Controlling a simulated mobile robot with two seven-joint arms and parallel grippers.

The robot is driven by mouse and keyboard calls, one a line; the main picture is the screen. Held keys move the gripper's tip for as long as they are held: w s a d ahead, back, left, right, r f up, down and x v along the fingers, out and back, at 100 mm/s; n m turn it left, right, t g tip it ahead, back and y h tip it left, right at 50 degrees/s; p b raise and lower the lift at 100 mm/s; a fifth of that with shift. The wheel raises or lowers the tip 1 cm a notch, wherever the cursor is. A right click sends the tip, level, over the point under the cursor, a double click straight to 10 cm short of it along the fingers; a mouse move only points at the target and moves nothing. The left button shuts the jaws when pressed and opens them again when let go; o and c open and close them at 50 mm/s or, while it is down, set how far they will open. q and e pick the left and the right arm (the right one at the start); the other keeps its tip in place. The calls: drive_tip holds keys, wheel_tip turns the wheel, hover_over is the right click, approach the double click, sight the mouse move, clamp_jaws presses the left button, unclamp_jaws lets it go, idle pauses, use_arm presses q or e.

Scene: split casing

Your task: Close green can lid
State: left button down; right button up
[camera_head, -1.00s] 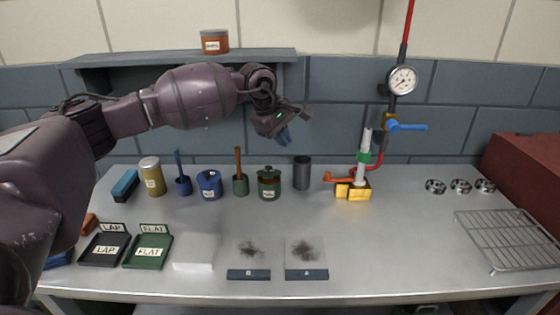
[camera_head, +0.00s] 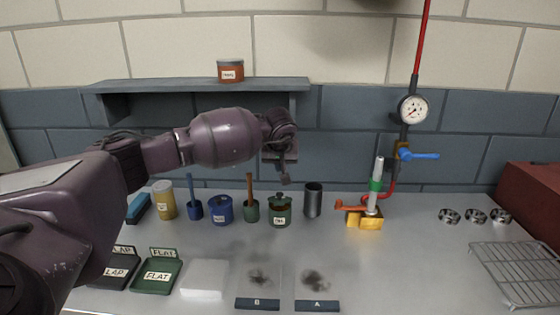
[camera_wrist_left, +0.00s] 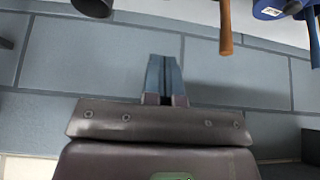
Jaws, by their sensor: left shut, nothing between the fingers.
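The green can (camera_head: 281,214) stands upright on the bench in the head view, between the brown-handled brush pot and the dark grey cup. Its dark green lid (camera_head: 280,198) with a round knob is on top; whether it is seated fully is too small to tell. My right gripper is not in view.
The brown-handled brush (camera_head: 250,190) and blue can (camera_head: 221,211) stand left of the green can, the dark grey cup (camera_head: 313,201) right. A shelf (camera_head: 200,86) hangs on the wall behind my arm. Yellow fixture (camera_head: 364,221) stands farther right.

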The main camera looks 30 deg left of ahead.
use_arm(q)
hover_over(280, 195)
drive_tip(key=f, duration=0.4)
drive_tip(key=shift+w+a+f, duration=0.1)
drive_tip(key=shift+w+a, duration=0.05)
drive_tip(key=shift+w, duration=0.2)
drive_tip(key=f, duration=0.3)
drive_tip(key=shift+s+p, duration=0.2)
drive_tip(key=shift+p, duration=0.1)
drive_tip(key=shift+s+f, duration=0.1)
drive_tip(key=shift+f, duration=0.6)
